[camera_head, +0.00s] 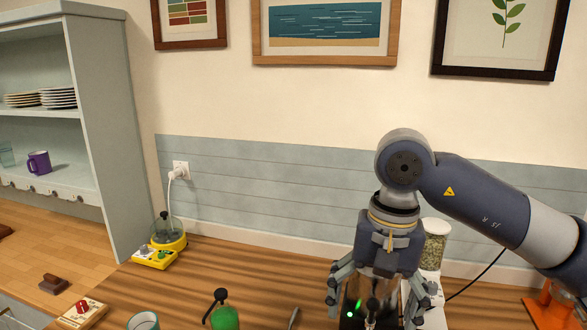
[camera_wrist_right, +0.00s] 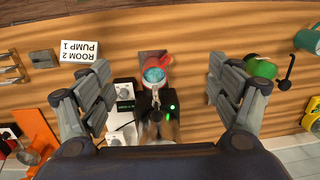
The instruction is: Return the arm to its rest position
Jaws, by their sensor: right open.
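My right arm (camera_head: 490,205) comes in from the right in the head view and bends downward. My right gripper (camera_head: 376,308) points down over the wooden counter (camera_head: 270,285). In the right wrist view my right gripper (camera_wrist_right: 160,98) is open, its two fingers wide apart with nothing clamped between them. A black device with a green light (camera_wrist_right: 168,108) lies in the picture between the fingers. How far the fingers are above it I cannot tell. My left gripper is in neither view.
A jar with a white lid (camera_head: 435,245) stands close behind the right gripper. A green bottle (camera_head: 224,315) stands left of it. A yellow device (camera_head: 160,250) is plugged into the wall. An orange stand (camera_head: 548,308) is at right. A "ROOM 2 PUMP 1" label (camera_wrist_right: 80,50) lies on the counter.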

